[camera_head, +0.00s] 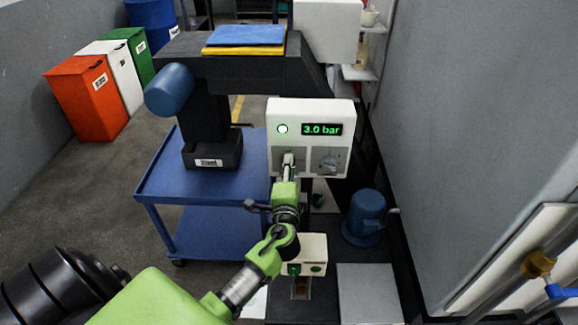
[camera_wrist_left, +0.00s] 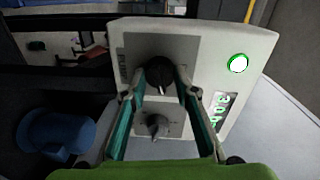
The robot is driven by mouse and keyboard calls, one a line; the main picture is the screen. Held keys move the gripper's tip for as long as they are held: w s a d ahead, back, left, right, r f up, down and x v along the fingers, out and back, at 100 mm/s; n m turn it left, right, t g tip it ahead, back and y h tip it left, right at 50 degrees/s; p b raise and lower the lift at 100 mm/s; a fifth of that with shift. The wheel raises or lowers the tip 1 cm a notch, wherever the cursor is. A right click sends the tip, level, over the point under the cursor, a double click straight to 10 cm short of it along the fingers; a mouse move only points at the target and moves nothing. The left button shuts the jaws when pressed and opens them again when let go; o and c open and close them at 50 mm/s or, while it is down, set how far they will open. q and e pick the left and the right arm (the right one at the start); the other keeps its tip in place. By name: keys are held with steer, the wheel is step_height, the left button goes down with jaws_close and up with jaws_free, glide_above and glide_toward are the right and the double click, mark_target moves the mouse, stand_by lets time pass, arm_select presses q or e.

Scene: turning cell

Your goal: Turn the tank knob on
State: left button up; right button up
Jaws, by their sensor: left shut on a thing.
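A white control box (camera_head: 312,112) carries a green-lit display (camera_head: 322,129) reading 3.0 bar and a lit round lamp (camera_head: 282,129). Two knobs sit side by side on grey plates below them. My left gripper (camera_head: 288,160) is at the left knob and mostly hides it in the head view. In the left wrist view its fingers are closed on both sides of this black knob (camera_wrist_left: 159,71), which has a white pointer mark. My right gripper is out of view.
A blue cart (camera_head: 205,182) stands left of the box. A blue motor-like cylinder (camera_head: 365,217) stands below right. A smaller white box with green buttons (camera_head: 316,268) sits under my left arm. A grey wall (camera_head: 480,120) closes off the right side.

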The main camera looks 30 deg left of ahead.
arm_select(q)
steer(key=shift+m+p, duration=0.45)
steer(key=shift+m, duration=1.05)
steer(key=shift+y, duration=0.3)
steer(key=o, duration=1.1)
steer(key=v, duration=1.2)
